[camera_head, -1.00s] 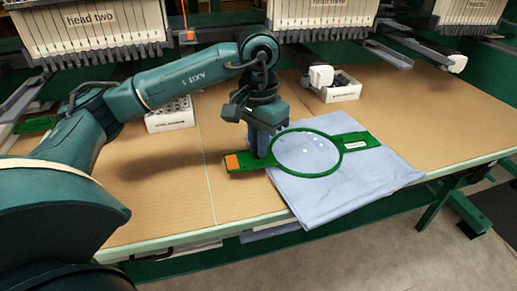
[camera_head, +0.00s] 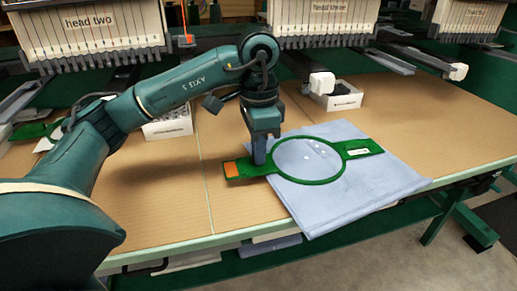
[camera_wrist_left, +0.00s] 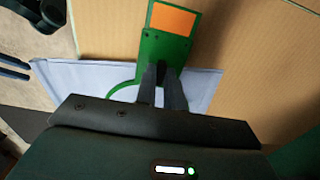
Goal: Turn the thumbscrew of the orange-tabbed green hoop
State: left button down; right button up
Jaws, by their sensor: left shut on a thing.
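The green hoop (camera_head: 345,168) lies flat on a light blue folded cloth (camera_head: 375,195), with its ring around part of the cloth. Its orange tab (camera_head: 231,169) points left over the bare table; the tab also shows at the top of the left wrist view (camera_wrist_left: 173,20). My left gripper (camera_head: 259,161) points down at the neck between tab and ring. Its fingers (camera_wrist_left: 164,70) are shut on a small part there, at the thumbscrew's place. The fingers hide the thumbscrew, so its angle cannot be seen. My right gripper is not in view.
The tan tabletop (camera_head: 160,205) is clear left of the hoop. White boxes (camera_head: 172,125) (camera_head: 343,96) stand behind. Embroidery heads (camera_head: 90,35) and their arms hang over the back. Another green hoop (camera_head: 35,130) lies far left. The cloth overhangs the front edge.

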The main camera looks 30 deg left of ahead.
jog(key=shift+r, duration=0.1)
pick_arm(q)
jog(key=c, duration=1.5)
grip_release()
